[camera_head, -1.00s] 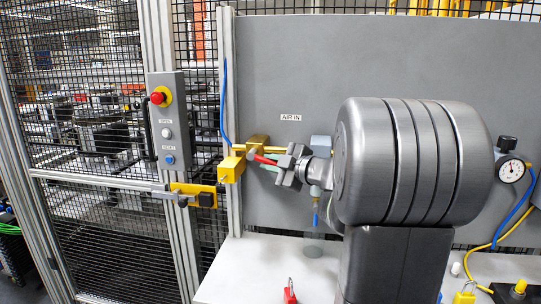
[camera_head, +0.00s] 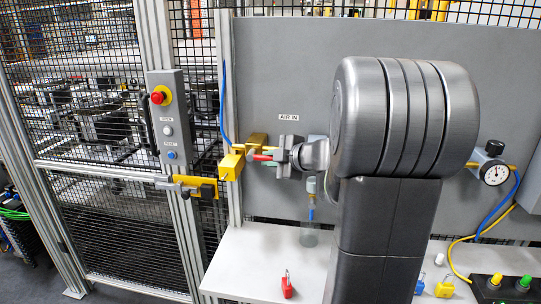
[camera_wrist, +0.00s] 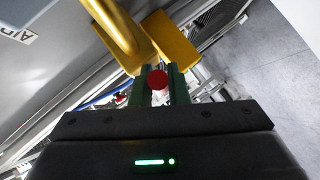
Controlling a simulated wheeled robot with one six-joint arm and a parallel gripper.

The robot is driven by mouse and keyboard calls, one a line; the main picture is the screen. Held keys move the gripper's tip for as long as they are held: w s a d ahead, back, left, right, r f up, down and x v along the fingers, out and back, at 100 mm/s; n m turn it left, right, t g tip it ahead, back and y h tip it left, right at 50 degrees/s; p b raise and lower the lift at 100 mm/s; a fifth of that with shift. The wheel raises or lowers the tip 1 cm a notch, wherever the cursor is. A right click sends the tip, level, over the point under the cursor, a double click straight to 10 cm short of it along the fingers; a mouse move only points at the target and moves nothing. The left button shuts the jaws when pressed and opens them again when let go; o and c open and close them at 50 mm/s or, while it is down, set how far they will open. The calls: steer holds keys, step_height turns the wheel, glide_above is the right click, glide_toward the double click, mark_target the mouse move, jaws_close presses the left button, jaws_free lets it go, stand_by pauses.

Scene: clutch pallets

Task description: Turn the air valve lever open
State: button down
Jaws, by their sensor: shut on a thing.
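The air valve is a yellow, brass-like body (camera_head: 232,163) on the grey panel's left edge, below the AIR IN label (camera_head: 289,117). Its red lever (camera_head: 258,157) points right, roughly level, in the head view. My gripper (camera_head: 266,157) has green fingers and is shut around the lever from the right. In the wrist view the lever's round red end (camera_wrist: 157,78) sits between the two green fingers (camera_wrist: 159,86), with the yellow valve body (camera_wrist: 172,45) just beyond. The lever's shaft behind its end is mostly hidden there.
A button box (camera_head: 168,118) with a red stop button and a yellow gate latch (camera_head: 208,187) are left of the valve. A pressure gauge (camera_head: 495,173) is right of my arm.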

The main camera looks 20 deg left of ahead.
steer(key=c, duration=1.4)
jaws_free()
steer(key=v, duration=1.4)
steer(key=shift+a+f, duration=0.1)
steer(key=shift+f, duration=0.05)
steer(key=x, duration=1.3)
steer(key=shift+w+a, duration=0.15)
steer(key=shift+a, duration=0.25)
steer(key=shift+d, duration=0.1)
